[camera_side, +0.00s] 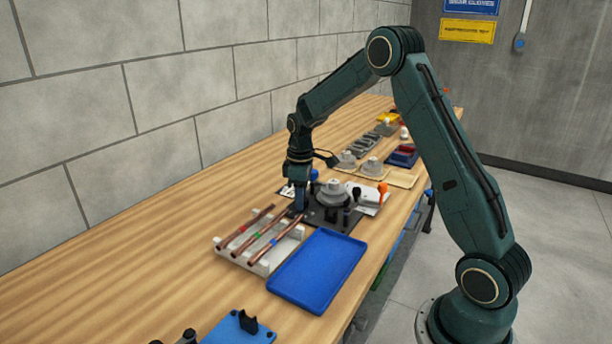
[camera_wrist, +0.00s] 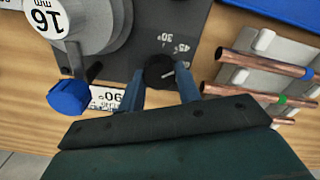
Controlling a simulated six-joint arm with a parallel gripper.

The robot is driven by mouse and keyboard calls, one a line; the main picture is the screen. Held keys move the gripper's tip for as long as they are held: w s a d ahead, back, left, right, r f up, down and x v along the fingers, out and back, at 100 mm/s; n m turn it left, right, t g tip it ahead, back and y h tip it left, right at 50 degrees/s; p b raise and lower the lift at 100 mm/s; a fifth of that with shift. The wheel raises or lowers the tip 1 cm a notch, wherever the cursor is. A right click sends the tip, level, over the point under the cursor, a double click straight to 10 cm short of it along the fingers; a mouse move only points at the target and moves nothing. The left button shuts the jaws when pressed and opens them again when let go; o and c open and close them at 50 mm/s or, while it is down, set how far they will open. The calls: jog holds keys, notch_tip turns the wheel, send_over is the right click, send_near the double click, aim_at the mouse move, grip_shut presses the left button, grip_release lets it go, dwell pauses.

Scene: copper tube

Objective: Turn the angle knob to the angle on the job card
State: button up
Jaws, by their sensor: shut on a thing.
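The angle knob (camera_wrist: 159,71) is a small black round knob with a white pointer mark, on the dark plate of the bending tool (camera_side: 333,204). In the wrist view the pointer mark faces right. Upside-down 30° and 45° marks show beside the knob. My gripper (camera_wrist: 160,88) is shut on the knob, one blue finger on each side. In the side view my gripper (camera_side: 299,207) reaches down at the tool's left edge and hides the knob. A white printed card (camera_wrist: 107,98) lies next to the tool, with what looks like an upside-down 90°; part of it is hidden.
A round former (camera_wrist: 75,22) labelled 16 mm and a blue handle end (camera_wrist: 68,97) are close to my gripper. Copper tubes (camera_side: 270,238) lie on a white rack (camera_side: 293,236). A blue tray (camera_side: 318,268) is in front. Dies and trays stand behind the tool.

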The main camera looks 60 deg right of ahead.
jog(key=m, duration=1.3)
jog(key=shift+d+m, duration=0.1)
jog(key=shift+m, duration=0.2)
dwell(0.3)
jog(key=o, duration=1)
jog(key=shift+c, duration=0.2)
jog(key=shift+r, duration=0.15)
notch_tip(320, 180, up, 14)
jog(key=shift+f, duration=0.2)
jog(key=shift+s, duration=0.1)
